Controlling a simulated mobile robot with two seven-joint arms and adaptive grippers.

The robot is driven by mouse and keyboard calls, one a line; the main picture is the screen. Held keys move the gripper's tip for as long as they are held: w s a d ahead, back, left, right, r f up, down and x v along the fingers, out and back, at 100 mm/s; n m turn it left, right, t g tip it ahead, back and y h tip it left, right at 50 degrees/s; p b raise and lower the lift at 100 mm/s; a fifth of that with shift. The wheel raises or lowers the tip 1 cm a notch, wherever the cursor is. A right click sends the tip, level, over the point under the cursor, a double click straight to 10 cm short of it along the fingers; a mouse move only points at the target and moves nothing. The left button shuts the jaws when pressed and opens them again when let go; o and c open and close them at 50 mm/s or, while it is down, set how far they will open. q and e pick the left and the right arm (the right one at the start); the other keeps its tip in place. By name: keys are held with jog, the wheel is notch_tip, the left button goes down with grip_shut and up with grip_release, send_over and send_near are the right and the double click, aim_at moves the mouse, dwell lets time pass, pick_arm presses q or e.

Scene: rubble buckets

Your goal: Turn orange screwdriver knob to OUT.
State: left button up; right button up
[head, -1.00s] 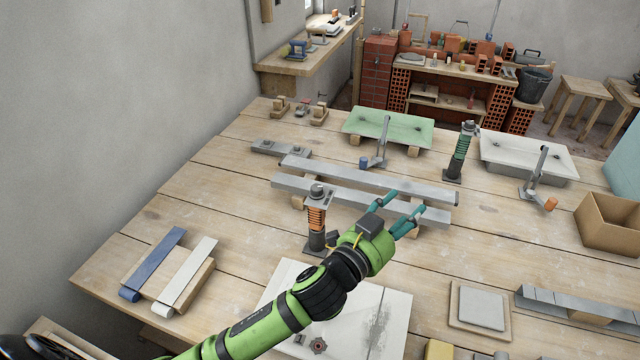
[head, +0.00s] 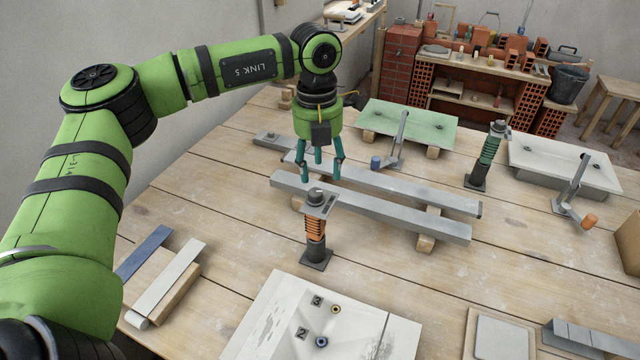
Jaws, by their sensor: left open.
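The orange screwdriver (head: 315,227) stands upright on a dark square base on the wooden table. Its grey knob (head: 316,195) is at the top, beside a small grey plate with markings too small to read. A similar green screwdriver (head: 485,155) stands farther back on the right. My left gripper (head: 320,176) points down with its teal fingers open and empty. In the picture it is just above the orange screwdriver's knob and apart from it, in front of the grey beams. My right gripper is not in view.
Long grey beams (head: 375,208) lie on blocks behind the orange screwdriver. A white panel (head: 270,312) with two round fittings lies in front. Blue and white strips (head: 165,278) lie at left. A green tray (head: 410,125) with a lever stands behind.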

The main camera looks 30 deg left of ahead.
aim_at(315, 192)
pick_arm(q)
jog(key=shift+a+r, duration=0.1)
jog(key=shift+a, duration=0.45)
jog(key=shift+s+f+y+p, duration=0.1)
jog(key=shift+f+y+p, duration=0.2)
jog(key=shift+f+p, duration=0.1)
notch_tip(315, 192, down, 5)
jog(key=shift+r+p, duration=0.1)
jog(key=shift+p, duration=0.85)
jog(key=shift+f, duration=0.55)
jog(key=shift+d, duration=0.1)
grip_shut()
